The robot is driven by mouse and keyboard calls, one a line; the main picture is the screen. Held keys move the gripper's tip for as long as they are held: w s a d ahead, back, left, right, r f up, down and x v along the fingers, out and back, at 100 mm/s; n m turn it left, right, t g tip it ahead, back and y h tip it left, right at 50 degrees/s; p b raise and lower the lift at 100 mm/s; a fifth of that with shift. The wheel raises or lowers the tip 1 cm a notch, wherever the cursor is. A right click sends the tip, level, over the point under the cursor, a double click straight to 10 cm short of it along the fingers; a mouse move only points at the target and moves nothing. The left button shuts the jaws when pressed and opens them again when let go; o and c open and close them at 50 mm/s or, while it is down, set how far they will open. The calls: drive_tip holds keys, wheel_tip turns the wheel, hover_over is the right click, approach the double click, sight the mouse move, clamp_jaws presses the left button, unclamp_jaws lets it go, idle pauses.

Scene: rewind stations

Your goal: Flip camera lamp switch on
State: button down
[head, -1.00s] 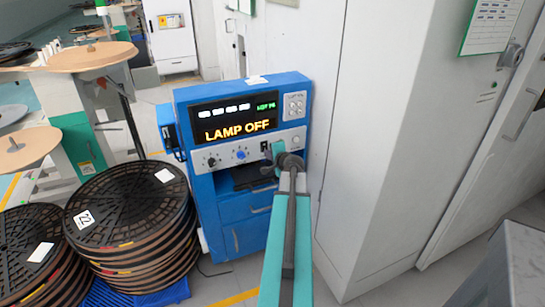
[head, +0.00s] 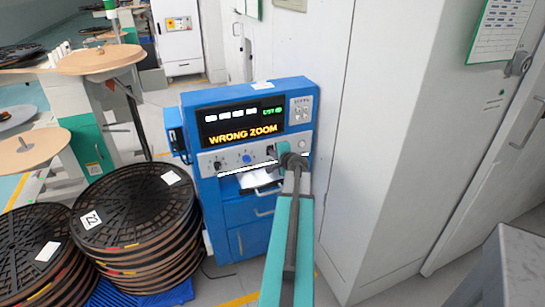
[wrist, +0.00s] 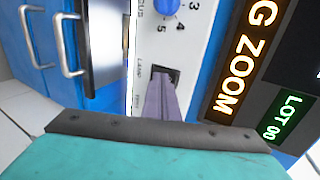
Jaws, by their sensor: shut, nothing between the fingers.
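The blue station (head: 248,215) stands upright, and its screen (head: 244,126) reads "WRONG ZOOM" in orange. The slot below its knob panel is lit bright white. The lamp switch (wrist: 174,73) is a small black square beside the "LAMP" label in the wrist view, mostly covered by my fingers. My gripper (wrist: 160,80) is shut and empty, with its fingertips at the switch. Whether they press on it, and the lever's position, I cannot tell. In the head view my gripper (head: 277,152) is at the right part of the knob panel and hides most of the switch.
A blue knob (wrist: 166,7) is close to the switch on the same panel. Stacked black reels (head: 135,215) stand left of the station. A tall white cabinet (head: 385,150) stands close on the right.

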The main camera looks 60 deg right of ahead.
idle(0.4)
drive_tip(key=shift+a, duration=0.1)
drive_tip(key=s+a+r, duration=0.1)
drive_tip(key=s+a, duration=0.5)
drive_tip(key=s, duration=0.3)
drive_tip(key=shift+s+a+b, duration=0.2)
drive_tip(key=shift+a+b, duration=0.15)
drive_tip(key=shift+b, duration=0.1)
drive_tip(key=shift+r+p, duration=0.15)
drive_tip(key=shift+p, duration=0.15)
drive_tip(key=s+a+p, duration=0.1)
drive_tip(key=p, duration=0.5)
drive_tip(key=shift+s+r, duration=0.1)
drive_tip(key=shift+s, duration=0.1)
drive_tip(key=shift+s+a+p, duration=0.15)
drive_tip(key=shift+p, duration=0.65)
